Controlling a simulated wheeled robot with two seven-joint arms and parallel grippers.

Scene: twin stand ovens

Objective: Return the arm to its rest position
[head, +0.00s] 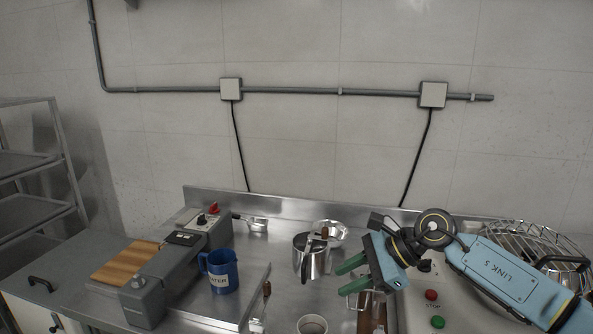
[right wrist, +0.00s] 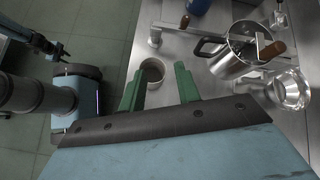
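My right gripper (head: 351,276) is at the right of the head view, its green fingers apart and pointing left over the steel counter. In the right wrist view the same gripper (right wrist: 158,88) has nothing between its fingers; a round cup (right wrist: 152,70) shows below and beyond them, not held. My right arm reaches in from the lower right. My left gripper does not show in the head view. A small dark arm end of mine (right wrist: 50,46) is at the upper left of the right wrist view, too small to tell its finger state.
A steel pot (head: 312,258), a blue mug (head: 219,271) and the cup (head: 312,325) stand on the counter. A grey machine with a wooden board (head: 124,262) is at left. A wire basket (head: 530,246) is near my right arm.

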